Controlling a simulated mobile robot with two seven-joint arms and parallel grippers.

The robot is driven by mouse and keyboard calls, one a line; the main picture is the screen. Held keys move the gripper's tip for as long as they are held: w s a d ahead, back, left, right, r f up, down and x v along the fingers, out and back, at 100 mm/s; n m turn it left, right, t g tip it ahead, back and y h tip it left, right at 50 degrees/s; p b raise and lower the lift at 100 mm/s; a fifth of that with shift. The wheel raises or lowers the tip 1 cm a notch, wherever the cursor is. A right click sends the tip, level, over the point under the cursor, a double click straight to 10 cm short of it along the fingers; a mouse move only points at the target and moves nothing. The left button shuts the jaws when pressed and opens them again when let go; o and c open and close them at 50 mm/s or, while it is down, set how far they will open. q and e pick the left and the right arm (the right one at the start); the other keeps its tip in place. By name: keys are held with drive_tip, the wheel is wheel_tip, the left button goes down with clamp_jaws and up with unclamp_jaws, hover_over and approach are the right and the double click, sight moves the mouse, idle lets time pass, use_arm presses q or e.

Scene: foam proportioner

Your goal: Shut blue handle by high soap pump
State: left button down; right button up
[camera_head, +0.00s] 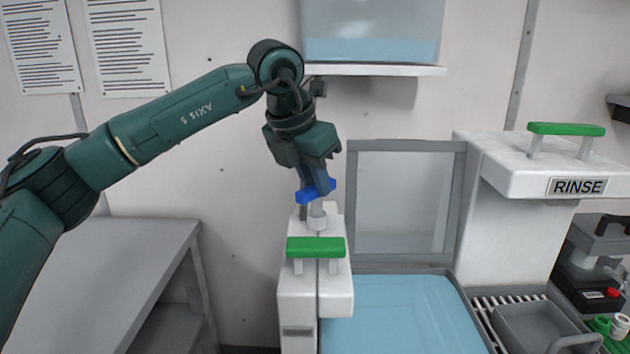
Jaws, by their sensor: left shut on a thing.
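The blue handle (303,197) sits at the top of a short pale fitting (317,216) on a narrow white housing (298,295). My left gripper (315,183) points down from above and is shut on the blue handle. Its fingers cover part of the handle, so the handle's exact angle is hard to tell. My right gripper is out of view. I cannot tell which part is the high soap pump.
A green handle (316,247) stands just in front of the blue one. A shelf (375,70) with a blue-filled tank (372,30) is above. A blue basin (400,312) and the RINSE unit (520,180) lie to the right, a grey table (110,270) to the left.

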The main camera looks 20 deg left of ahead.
use_arm(q)
drive_tip(key=m, duration=0.1)
drive_tip(key=m+h+p, duration=0.1)
drive_tip(key=shift+w+a+r+m+g, duration=0.1)
drive_tip(key=shift+r+m+g, duration=0.05)
drive_tip(key=shift+m+g, duration=0.2)
drive_tip(key=shift+m+g+p, duration=0.25)
drive_tip(key=shift+m+p, duration=0.2)
drive_tip(key=shift+m, duration=0.5)
drive_tip(key=shift+m+h+p, duration=0.4)
drive_tip(key=shift+m+p, duration=0.1)
drive_tip(key=shift+m, duration=0.4)
drive_tip(key=shift+w+m+g+p, duration=0.1)
drive_tip(key=shift+m+g+p, duration=0.5)
drive_tip(key=shift+m, duration=0.4)
drive_tip(key=shift+m+h, duration=0.3)
drive_tip(key=shift+m, duration=0.1)
drive_tip(key=shift+m+g+p, duration=0.3)
drive_tip(key=shift+p, duration=0.05)
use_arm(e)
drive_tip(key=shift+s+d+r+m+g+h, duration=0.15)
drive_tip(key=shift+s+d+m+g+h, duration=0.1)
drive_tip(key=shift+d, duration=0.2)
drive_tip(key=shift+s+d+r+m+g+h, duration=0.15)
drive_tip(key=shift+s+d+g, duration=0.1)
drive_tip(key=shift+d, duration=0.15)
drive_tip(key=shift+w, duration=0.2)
